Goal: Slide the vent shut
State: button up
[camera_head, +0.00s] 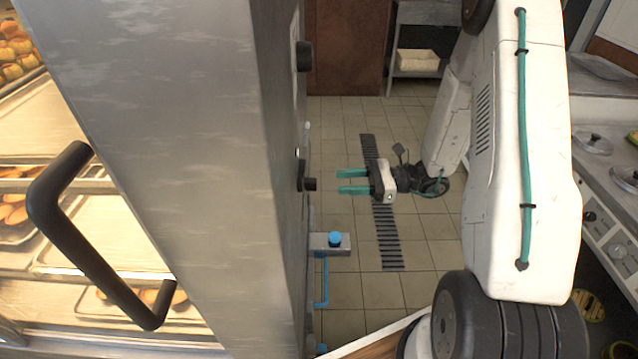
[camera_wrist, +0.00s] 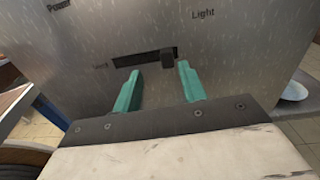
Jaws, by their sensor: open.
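The vent slider shows in the wrist view as a dark slot (camera_wrist: 130,61) in a steel panel, with a small black knob (camera_wrist: 167,57) toward the slot's right end. A faint label, hard to read, is left of the slot. In the head view a black knob (camera_head: 309,184) sticks out of the panel's edge at about my gripper's height. My gripper (camera_head: 342,181) is open and empty, its teal fingers pointing at the panel with a visible gap. In the wrist view my gripper (camera_wrist: 160,69) has the knob between its fingertips' directions, nearer the right finger. I see no contact.
The steel cabinet (camera_head: 205,150) has a black door handle (camera_head: 85,240) and lit trays at left. Another black knob (camera_head: 304,56) sits higher; a box with a blue button (camera_head: 335,239) juts out below. A stove counter (camera_head: 610,190) stands right.

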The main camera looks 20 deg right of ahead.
aim_at(311, 184)
jog(key=w+a+f+m+t, duration=0.1)
jog(key=w+a, duration=0.2)
jog(key=a, duration=0.3)
jog(key=shift+w+a, duration=0.2)
jog(key=shift+a, duration=0.05)
jog(key=shift+f, duration=0.1)
grip_shut()
